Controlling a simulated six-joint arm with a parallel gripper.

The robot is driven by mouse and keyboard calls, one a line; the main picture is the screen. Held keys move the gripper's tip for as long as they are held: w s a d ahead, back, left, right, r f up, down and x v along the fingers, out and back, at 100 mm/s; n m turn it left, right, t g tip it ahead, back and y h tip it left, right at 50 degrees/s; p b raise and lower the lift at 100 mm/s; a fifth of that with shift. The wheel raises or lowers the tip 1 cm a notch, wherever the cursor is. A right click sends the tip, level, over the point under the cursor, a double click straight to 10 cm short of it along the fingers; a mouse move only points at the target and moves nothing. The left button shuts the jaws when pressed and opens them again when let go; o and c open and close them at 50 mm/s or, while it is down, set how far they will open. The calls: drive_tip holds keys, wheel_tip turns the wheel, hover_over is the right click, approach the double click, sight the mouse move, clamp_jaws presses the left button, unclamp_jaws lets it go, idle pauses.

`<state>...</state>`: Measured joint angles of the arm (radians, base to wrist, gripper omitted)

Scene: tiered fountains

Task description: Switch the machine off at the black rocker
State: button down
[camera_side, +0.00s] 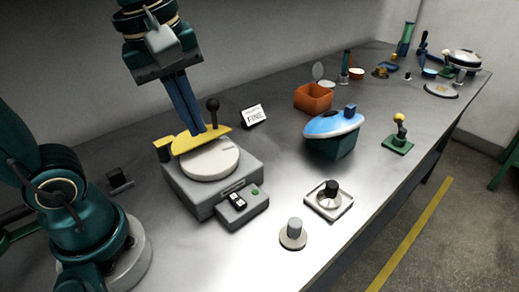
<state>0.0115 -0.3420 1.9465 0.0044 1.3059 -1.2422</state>
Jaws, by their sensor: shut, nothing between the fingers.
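The machine (205,200) is a grey box with a pale round plate (209,160) on top and a yellow arm (203,139) with a black-knobbed lever (212,112). A small grey control box (243,212) juts from its front. It carries a black rocker (238,200) with white marks and a green round button or lamp (255,191). Which way the rocker is tipped is too small to tell. My gripper (202,130) points down with its blue fingers shut and empty. The fingertips appear just over or behind the yellow arm, up and left of the rocker; contact is unclear.
A white sign reading "FINE" (253,115) stands behind the machine. To the right are an orange box (313,98), a green bin with a blue lid (333,128), a square plate with a black knob (329,199) and a round grey knob (293,234). The front bench area is bare.

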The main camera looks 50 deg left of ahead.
sight(231, 194)
drive_tip(key=w+n+g, duration=0.1)
drive_tip(key=w+f+n, duration=0.1)
drive_tip(key=w, duration=0.1)
drive_tip(key=w+f+n+g, duration=0.1)
drive_tip(key=w+n, duration=0.1)
drive_tip(key=shift+d+g, duration=0.2)
drive_tip(key=shift+g, duration=0.1)
wheel_tip(231, 194, down, 14)
idle(0.8)
drive_tip(key=shift+a, duration=0.1)
drive_tip(key=shift+f, duration=0.2)
drive_tip(key=shift+r, duration=0.1)
